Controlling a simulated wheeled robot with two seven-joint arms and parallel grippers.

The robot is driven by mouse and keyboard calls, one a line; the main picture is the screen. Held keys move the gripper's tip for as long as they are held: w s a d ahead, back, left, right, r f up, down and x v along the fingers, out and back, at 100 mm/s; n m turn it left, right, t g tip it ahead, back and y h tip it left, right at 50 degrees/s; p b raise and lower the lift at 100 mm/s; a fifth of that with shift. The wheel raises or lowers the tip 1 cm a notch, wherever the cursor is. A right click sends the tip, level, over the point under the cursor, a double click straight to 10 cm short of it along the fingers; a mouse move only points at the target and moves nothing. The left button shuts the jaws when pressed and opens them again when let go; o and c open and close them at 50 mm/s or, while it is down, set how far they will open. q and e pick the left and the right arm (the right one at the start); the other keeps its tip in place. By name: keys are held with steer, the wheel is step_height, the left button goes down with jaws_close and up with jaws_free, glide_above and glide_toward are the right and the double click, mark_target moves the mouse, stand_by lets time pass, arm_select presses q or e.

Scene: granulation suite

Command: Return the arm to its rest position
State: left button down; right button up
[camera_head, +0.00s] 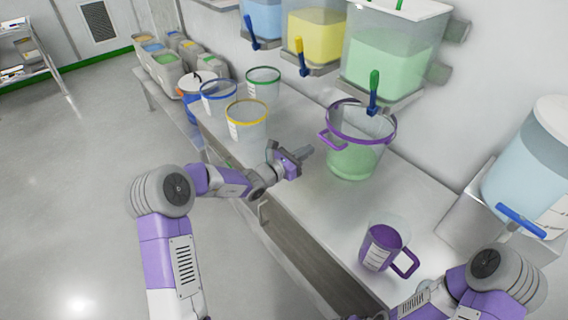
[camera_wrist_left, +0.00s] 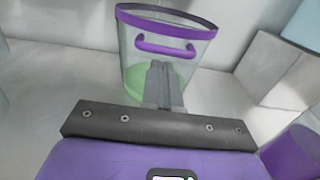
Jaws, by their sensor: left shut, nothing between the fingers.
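My left arm comes in from the left in the head view. Its gripper (camera_head: 303,152) is over the bench's front part, just left of a clear bucket with a purple rim (camera_head: 352,160). The bucket holds green material and stands upright; it also shows in the left wrist view (camera_wrist_left: 135,60), with its purple handle facing me. In that view my left gripper (camera_wrist_left: 158,68) has its fingers together and empty, pointing toward the bucket; I cannot tell the exact gap. My right arm shows at the lower right of the head view, but its gripper fingers are not seen.
A purple-handled jug (camera_head: 379,248) stands on the bench (camera_head: 325,200) near the right arm. Clear buckets with blue (camera_head: 217,97), yellow (camera_head: 246,121) and green (camera_head: 263,83) rims stand farther back. Hoppers with coloured taps hang above. Open floor (camera_head: 70,200) lies to the left.

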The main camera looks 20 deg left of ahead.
arm_select(q)
steer(key=v, duration=0.8)
steer(key=shift+s+a+p, duration=0.2)
steer(key=shift+s+p, duration=0.1)
steer(key=shift+p, duration=0.1)
